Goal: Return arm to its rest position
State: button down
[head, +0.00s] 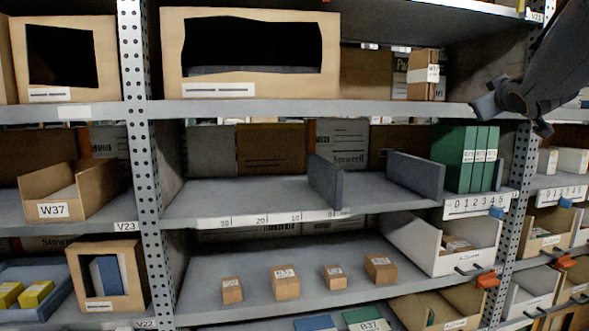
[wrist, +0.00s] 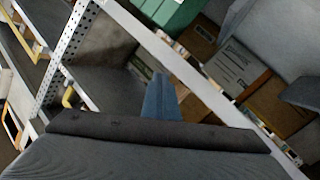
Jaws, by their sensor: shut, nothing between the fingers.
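My gripper (head: 512,101) hangs at the upper right of the head view, dark and at the end of my arm, in front of the upper shelf's right end. In the wrist view its two bluish fingers (wrist: 160,97) are together with nothing between them. Behind them the wrist view shows the shelving, tilted. In the head view the arm comes in from the upper right edge, and the rest of it is out of frame.
A perforated upright (head: 506,220) and a shelf edge (head: 330,108) are near my gripper in the picture. Green binders (head: 467,158) and a white bin (head: 420,240) stand below it. Small boxes (head: 286,282) line the lower shelf. The middle shelf has bare room (head: 250,195).

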jog(key=s+a+f+m+g+y, duration=0.1)
jog(key=s+a+f+g, duration=0.3)
jog(key=f, duration=0.6)
jog(key=s+a+f+m+g+y, duration=0.1)
jog(key=a+f, duration=0.5)
jog(key=f, duration=0.5)
jog(key=s+a+f+m+g+y, duration=0.1)
jog(key=s+a+f+g, duration=0.3)
jog(key=f, duration=0.6)
jog(key=s+a+f+g+y, duration=0.1)
jog(key=s+a+f+g, duration=0.2)
jog(key=s+a+f, duration=0.3)
jog(key=s+a+f+g, duration=0.3)
jog(key=s+a+f, duration=0.4)
jog(key=s+f, duration=0.3)
jog(key=s, duration=0.4)
jog(key=shift+s+a+f+g+y, duration=0.2)
jog(key=shift+a+f+g+y, duration=0.1)
jog(key=shift+y, duration=0.1)
jog(key=shift+d, duration=0.1)
